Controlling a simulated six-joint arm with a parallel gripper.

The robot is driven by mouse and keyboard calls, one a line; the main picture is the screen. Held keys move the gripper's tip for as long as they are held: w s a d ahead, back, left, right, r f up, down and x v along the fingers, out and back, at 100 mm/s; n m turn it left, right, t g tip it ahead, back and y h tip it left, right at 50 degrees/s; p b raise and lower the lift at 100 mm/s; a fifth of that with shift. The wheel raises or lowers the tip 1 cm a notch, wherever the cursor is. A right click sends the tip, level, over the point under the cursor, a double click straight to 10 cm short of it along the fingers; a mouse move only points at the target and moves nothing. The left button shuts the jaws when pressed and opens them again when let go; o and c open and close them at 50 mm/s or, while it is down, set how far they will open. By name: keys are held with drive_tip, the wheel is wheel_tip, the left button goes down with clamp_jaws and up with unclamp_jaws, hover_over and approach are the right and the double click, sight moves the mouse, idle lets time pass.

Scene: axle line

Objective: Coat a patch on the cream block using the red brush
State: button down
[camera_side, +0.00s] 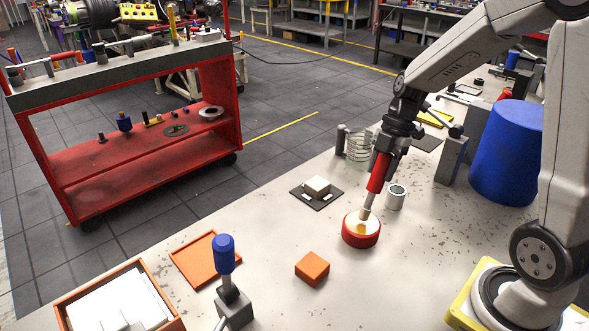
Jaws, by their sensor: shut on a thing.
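My gripper (387,150) is shut on the red brush (378,174) and holds it by its red handle, tilted a little. The brush's lower end is in or just over a round red pot (360,238) with pale yellowish contents. I cannot tell how deep the tip goes. The cream block (317,185) sits on a dark square plate (328,199) on the table, to the left of and behind the pot. Small white pieces lie on the plate beside the block. No coated patch can be made out on the block from here.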

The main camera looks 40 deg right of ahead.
sight(379, 156)
drive_tip(key=shift+f, duration=0.7)
idle(1.8)
drive_tip(key=shift+r, duration=0.1)
drive_tip(key=shift+r, duration=3.5)
drive_tip(key=shift+f, duration=0.1)
drive_tip(key=shift+w+a+f+m+t, duration=0.3)
drive_tip(key=shift+w+f+m, duration=0.2)
drive_tip(key=shift+m, duration=0.4)
drive_tip(key=w+a+f+m+t+h, duration=0.3)
drive_tip(key=w+a+f+m, duration=0.3)
drive_tip(key=m, duration=1)
drive_tip(key=shift+w+a+f+h, duration=0.35)
drive_tip(key=shift+w+a+h, duration=0.15)
drive_tip(key=shift+w+a, duration=1)
drive_tip(key=shift+w+d, duration=0.1)
drive_tip(key=shift+w, duration=0.1)
